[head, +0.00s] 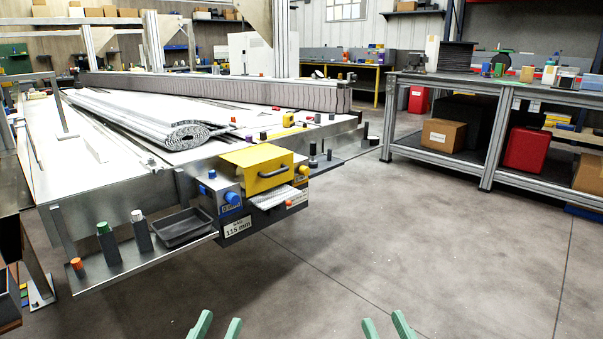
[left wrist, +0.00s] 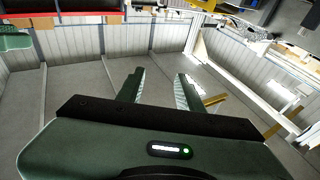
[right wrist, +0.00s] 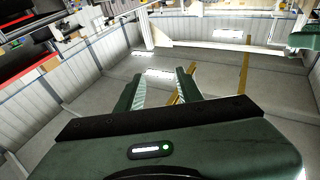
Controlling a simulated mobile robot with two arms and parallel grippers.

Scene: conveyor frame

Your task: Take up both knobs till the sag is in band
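A blue knob (head: 231,198) sticks out of the left grey block at the conveyor frame's near end. A yellow knob (head: 303,171) sits at the right of the same end, beside the yellow cover (head: 257,169). Below the blue knob a label (head: 238,228) appears to read "SAG 115 mm". No band marks are readable. My left gripper (head: 217,326) and right gripper (head: 387,326) are at the bottom edge of the head view, apart from the frame and both knobs. Both are open and empty, as the left wrist view (left wrist: 158,92) and right wrist view (right wrist: 158,90) also show.
A rolled grey belt (head: 190,136) lies on the conveyor frame. A side shelf holds a black tray (head: 185,229), a green-capped bottle (head: 108,243) and a white-capped bottle (head: 140,231). A workbench (head: 495,87) stands at right. The floor before the frame is clear.

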